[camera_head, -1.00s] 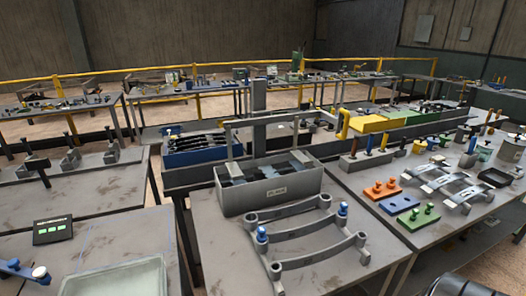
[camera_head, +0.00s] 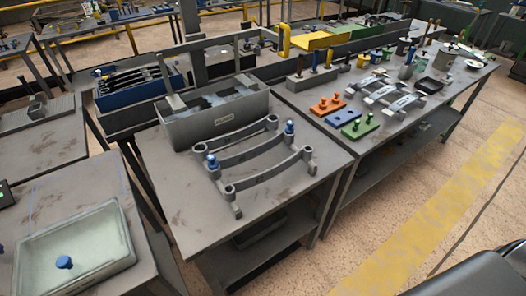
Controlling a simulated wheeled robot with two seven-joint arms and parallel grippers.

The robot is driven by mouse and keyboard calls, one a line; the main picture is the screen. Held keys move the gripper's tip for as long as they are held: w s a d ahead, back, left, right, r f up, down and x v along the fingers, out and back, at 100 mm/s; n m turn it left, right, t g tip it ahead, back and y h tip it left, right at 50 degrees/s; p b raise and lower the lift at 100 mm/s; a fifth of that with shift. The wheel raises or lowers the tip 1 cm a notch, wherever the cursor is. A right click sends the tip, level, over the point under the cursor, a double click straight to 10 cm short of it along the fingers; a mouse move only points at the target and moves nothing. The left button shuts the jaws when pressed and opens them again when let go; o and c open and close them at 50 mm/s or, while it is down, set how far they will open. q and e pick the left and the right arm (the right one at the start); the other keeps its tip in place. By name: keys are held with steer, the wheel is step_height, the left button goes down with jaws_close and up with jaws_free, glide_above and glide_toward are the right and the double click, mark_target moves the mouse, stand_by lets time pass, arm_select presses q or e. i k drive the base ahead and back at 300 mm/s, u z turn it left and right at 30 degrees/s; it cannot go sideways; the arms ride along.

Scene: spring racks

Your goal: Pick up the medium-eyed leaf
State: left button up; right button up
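Three curved grey leaves with ringed ends lie side by side on the near metal table, in front of a grey bin: a back leaf (camera_head: 244,137), a middle leaf (camera_head: 252,156) and a front leaf (camera_head: 268,176). Blue pins stand at the rack's left (camera_head: 212,160) and right (camera_head: 290,128) ends. Smaller pale leaves (camera_head: 388,92) rest on the right-hand table. Eye sizes are too small to compare, so I cannot tell which leaf is medium-eyed. Neither of my grippers is in view.
The grey bin (camera_head: 222,127) holds dark pieces. Orange (camera_head: 326,107), blue (camera_head: 342,115) and green (camera_head: 360,126) blocks sit on the right table. A pale tray (camera_head: 118,225) is at lower left. Open floor lies right.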

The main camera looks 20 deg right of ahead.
mark_target(288, 139)
steer(key=u, duration=2.9)
steer(key=k, duration=1.55)
steer(key=z, duration=1.15)
